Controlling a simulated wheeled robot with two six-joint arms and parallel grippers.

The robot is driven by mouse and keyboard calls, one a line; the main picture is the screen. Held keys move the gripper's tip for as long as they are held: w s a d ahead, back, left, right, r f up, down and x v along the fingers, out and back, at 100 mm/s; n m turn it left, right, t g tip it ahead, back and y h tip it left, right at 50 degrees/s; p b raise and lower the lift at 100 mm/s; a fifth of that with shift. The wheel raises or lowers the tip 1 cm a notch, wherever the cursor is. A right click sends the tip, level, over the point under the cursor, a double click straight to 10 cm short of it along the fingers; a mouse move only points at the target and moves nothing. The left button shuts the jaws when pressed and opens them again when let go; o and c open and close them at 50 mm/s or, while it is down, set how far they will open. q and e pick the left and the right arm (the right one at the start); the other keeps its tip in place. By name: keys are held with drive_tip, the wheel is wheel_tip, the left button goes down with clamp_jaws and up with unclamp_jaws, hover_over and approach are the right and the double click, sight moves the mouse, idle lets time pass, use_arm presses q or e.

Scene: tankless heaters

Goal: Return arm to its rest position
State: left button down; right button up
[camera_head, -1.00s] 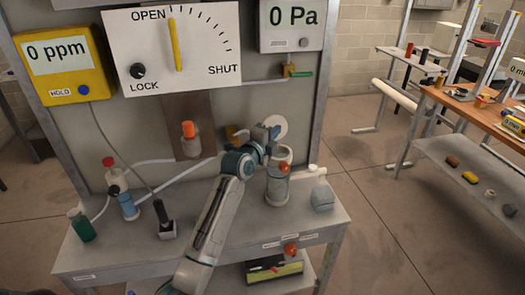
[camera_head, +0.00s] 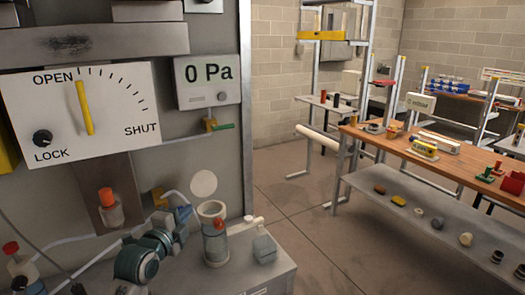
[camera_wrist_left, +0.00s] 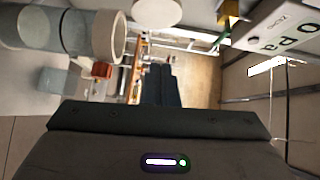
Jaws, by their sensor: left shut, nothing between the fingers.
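My left arm reaches in from the lower left in the head view. Its gripper (camera_head: 184,214) is just left of a grey cylinder with a pale rim (camera_head: 214,240), above the bench. In the left wrist view, the dark fingers (camera_wrist_left: 162,86) are together and hold nothing. The cylinder (camera_wrist_left: 85,36) lies at the upper left of that view; I see a gap between it and the fingers. My right arm and gripper are not in view.
The grey panel has a dial (camera_head: 80,115) with its yellow pointer near OPEN, and a 0 Pa display (camera_head: 207,80). Open floor (camera_head: 290,190) lies to the right, before a wooden-topped workbench (camera_head: 455,160).

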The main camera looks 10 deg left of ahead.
use_arm(q)
drive_tip(key=s+d+f+n+g+y, duration=0.15)
drive_tip(key=s+f+n+g, duration=0.55)
drive_tip(key=s+f, duration=0.9)
drive_tip(key=s+a+f+n+g+y, duration=0.1)
drive_tip(key=s+f+n+g, duration=0.35)
drive_tip(key=s, duration=0.75)
drive_tip(key=s+a+f+n+g+y, duration=0.15)
drive_tip(key=s+f+n, duration=0.45)
drive_tip(key=s, duration=0.6)
wheel_tip(320, 180, down, 30)
drive_tip(key=a+n+g, duration=0.1)
drive_tip(key=a+g, duration=0.1)
drive_tip(key=s+a+f+g, duration=0.1)
drive_tip(key=s+f, duration=1.7)
drive_tip(key=f, duration=0.1)
drive_tip(key=shift+a, duration=0.15)
